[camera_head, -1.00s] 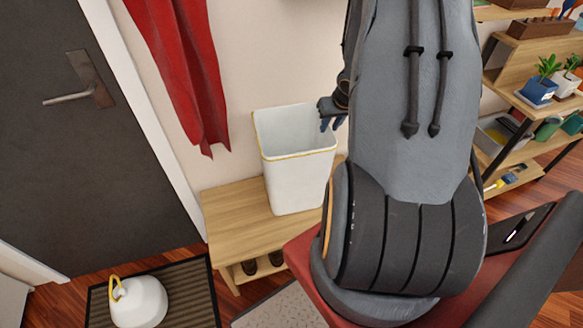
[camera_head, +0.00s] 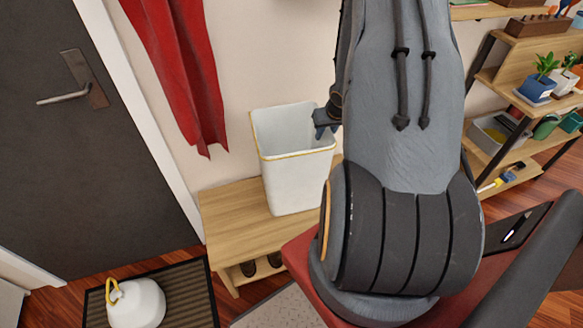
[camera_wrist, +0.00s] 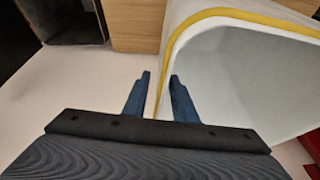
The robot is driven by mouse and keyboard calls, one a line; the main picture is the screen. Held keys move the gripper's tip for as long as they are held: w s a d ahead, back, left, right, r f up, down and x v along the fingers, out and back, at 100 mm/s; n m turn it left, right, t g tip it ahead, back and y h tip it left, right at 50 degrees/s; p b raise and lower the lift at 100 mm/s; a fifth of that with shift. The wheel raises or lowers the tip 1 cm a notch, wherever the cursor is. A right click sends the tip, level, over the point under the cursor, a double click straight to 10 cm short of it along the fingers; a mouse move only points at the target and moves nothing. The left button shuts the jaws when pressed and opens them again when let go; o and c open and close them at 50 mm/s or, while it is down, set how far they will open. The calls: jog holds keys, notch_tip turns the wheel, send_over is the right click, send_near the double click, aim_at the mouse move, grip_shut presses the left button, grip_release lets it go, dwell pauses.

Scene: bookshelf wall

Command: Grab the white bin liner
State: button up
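A white bin (camera_head: 295,180) with a white lining and a yellow band at its rim stands upright on a wooden bench. I cannot clearly tell liner from bin wall. My gripper (camera_head: 325,131) is at the bin's right rear rim corner. In the wrist view my gripper (camera_wrist: 158,95) is open, its two blue fingers apart. The yellow-edged rim of the white lining (camera_wrist: 182,35) runs down between them, with one finger on each side in the picture. Contact with the rim cannot be told. My arm hides part of the bin's right side.
The wooden bench (camera_head: 230,220) is bare left of the bin. A red cloth (camera_head: 185,80) hangs above it. A white bag-like object with a yellow loop (camera_head: 137,305) sits on a dark mat (camera_head: 190,290) by the door. A shelf unit (camera_head: 505,85) with plants stands at right.

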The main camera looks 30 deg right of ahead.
jog(key=shift+f, duration=0.2)
dwell(0.3)
grip_shut()
dwell(1.4)
